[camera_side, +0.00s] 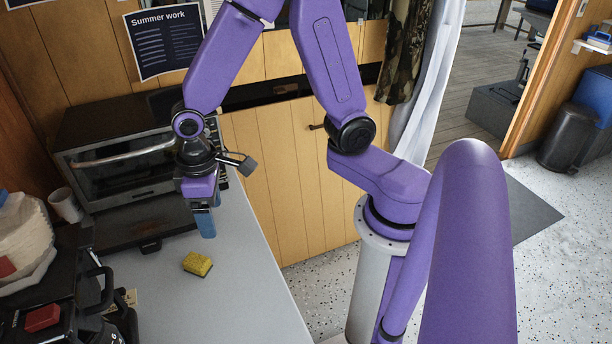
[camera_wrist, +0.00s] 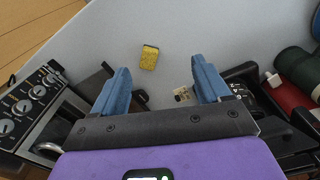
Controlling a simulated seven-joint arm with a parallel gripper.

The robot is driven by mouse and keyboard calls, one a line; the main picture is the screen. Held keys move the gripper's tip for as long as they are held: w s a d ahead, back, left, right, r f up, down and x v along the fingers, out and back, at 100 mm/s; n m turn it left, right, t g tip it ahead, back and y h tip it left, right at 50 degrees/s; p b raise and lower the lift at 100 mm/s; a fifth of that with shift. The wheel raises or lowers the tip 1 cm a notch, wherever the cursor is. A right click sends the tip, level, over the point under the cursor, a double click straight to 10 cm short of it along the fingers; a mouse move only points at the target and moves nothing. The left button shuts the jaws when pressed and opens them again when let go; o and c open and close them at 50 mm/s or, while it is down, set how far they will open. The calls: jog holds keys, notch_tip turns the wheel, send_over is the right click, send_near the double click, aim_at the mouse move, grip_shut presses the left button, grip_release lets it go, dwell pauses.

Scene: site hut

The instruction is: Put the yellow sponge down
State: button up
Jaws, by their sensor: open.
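A toaster oven (camera_side: 125,150) stands at the back left, close to my gripper. A white cup (camera_side: 65,205) and a black machine (camera_side: 80,300) with a handle are at the left. The counter around the sponge is clear.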

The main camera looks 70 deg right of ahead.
jog(key=s+d+r+n, duration=0.3)
jog(key=s+r, duration=0.1)
jog(key=s, duration=0.4)
jog(key=s+d+r+n, duration=0.3)
jog(key=s+d+n, duration=0.1)
jog(key=s, duration=0.5)
jog(key=shift+r, duration=0.4)
jog(key=shift+d, duration=0.1)
jog(key=o, duration=0.4)
